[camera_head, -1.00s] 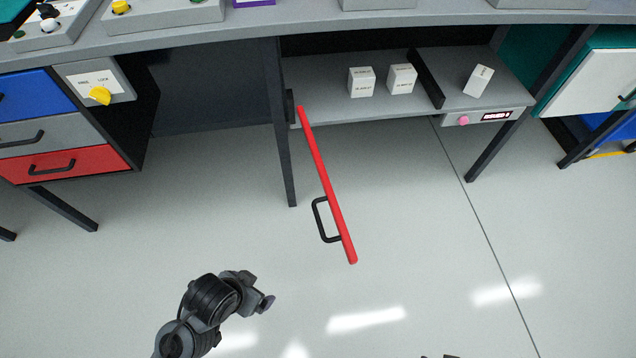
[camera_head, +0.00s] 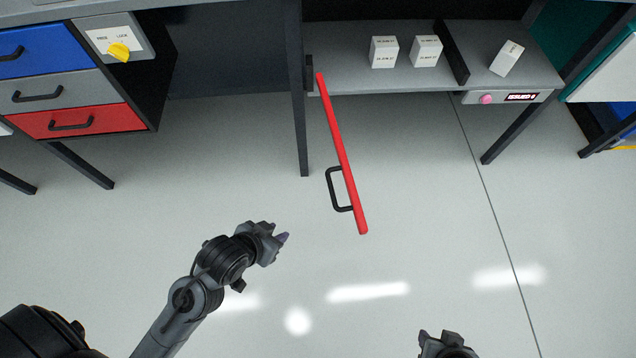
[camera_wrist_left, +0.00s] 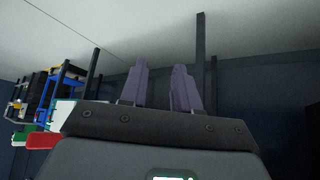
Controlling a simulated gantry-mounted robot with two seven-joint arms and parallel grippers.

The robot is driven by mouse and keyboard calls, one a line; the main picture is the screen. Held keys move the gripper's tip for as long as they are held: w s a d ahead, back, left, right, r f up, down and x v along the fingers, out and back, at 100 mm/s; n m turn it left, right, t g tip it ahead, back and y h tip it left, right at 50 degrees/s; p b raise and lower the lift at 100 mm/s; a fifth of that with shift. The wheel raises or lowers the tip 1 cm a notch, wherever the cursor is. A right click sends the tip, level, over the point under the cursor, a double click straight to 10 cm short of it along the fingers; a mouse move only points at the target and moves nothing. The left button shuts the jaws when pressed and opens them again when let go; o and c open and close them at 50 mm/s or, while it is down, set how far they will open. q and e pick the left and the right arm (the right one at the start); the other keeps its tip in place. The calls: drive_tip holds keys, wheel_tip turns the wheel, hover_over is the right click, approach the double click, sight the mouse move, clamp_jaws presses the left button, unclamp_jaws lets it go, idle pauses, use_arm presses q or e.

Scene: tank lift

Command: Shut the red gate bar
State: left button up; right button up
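The red gate bar (camera_head: 342,155) stands swung out from the shelf, its hinged end at a dark bracket by the shelf's left end. Its free end points toward me over the floor. A black handle (camera_head: 331,190) is on its left side. My left gripper (camera_head: 284,238) is left of and nearer than the handle, apart from it. In the left wrist view its two fingers (camera_wrist_left: 161,88) are spread with nothing between them; the bar does not show there. My right gripper (camera_head: 441,340) shows only partly at the bottom edge, right of the bar; its opening is unclear.
The shelf (camera_head: 350,78) holds several white boxes and a black divider. A dark table leg (camera_head: 300,120) stands left of the bar. Drawers (camera_head: 75,122) in blue, grey and red are at the left. The floor around the bar is clear.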

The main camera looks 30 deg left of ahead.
use_arm(q)
drive_tip(key=w+d+t, duration=0.1)
drive_tip(key=w, duration=0.1)
drive_tip(key=w+d+r+t+h, duration=0.1)
drive_tip(key=w+t, duration=0.1)
drive_tip(key=w+d+t+h, duration=0.1)
drive_tip(key=w+t, duration=0.1)
drive_tip(key=shift+r+m, duration=0.3)
drive_tip(key=shift+r, duration=0.05)
clamp_jaws()
drive_tip(key=s+a+r+m+h+p, duration=0.4)
drive_tip(key=a+m+h+p, duration=0.4)
drive_tip(key=h, duration=0.5)
drive_tip(key=b+x, duration=0.5)
drive_tip(key=x, duration=0.9)
drive_tip(key=shift+b, duration=0.3)
